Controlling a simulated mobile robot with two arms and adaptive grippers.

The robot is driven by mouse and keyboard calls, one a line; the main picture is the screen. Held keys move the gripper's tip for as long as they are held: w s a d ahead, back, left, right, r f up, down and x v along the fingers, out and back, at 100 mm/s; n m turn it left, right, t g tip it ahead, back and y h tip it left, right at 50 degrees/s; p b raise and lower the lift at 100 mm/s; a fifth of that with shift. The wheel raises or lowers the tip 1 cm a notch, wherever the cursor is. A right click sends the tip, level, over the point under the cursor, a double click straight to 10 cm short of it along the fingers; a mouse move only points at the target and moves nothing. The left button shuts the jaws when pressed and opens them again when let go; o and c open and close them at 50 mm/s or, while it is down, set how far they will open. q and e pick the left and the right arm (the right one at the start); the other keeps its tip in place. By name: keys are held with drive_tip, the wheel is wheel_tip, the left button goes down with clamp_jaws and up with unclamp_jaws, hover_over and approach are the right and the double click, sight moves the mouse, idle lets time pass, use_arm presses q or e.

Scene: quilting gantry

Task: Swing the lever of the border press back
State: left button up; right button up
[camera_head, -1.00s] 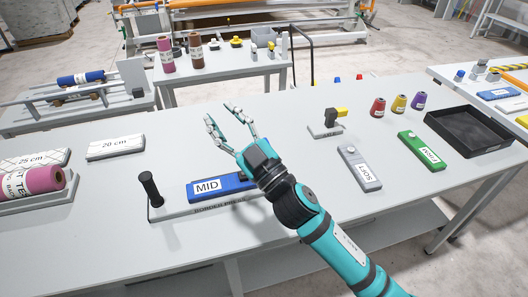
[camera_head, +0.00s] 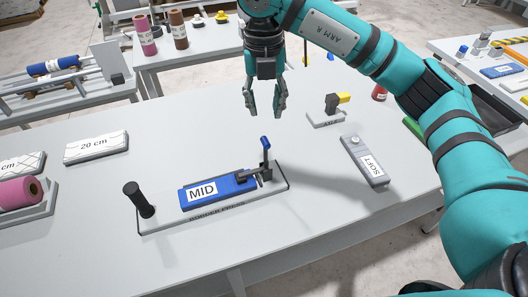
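The border press (camera_head: 225,214) is a grey plate near the table's front edge, lettered on its front. A blue block (camera_head: 222,189) labelled MID lies on it. At its right end stands a lever (camera_head: 265,150) with a blue grip, upright on a dark clamp whose arm reaches onto the block. A black upright handle (camera_head: 138,199) stands at its left end. My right gripper (camera_head: 264,108) points down, open and empty, above and beyond the lever, apart from it. My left gripper is not in view.
A grey SOFT block (camera_head: 364,161) and a small black and yellow device (camera_head: 332,107) stand to the right. A white 20 cm block (camera_head: 97,147) and a pink roll (camera_head: 20,191) are at left. My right arm hides much of the right side.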

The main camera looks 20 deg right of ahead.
drive_tip(key=shift+s+f, duration=0.1)
drive_tip(key=shift+f, duration=0.35)
drive_tip(key=p, duration=0.4)
hover_over(266, 168)
wheel_tip(266, 168, down, 15)
drive_tip(key=shift+r, duration=0.2)
drive_tip(key=shift+w+f, duration=0.2)
drive_tip(key=shift+f, duration=0.65)
drive_tip(key=shift+c, duration=0.2)
clamp_jaws()
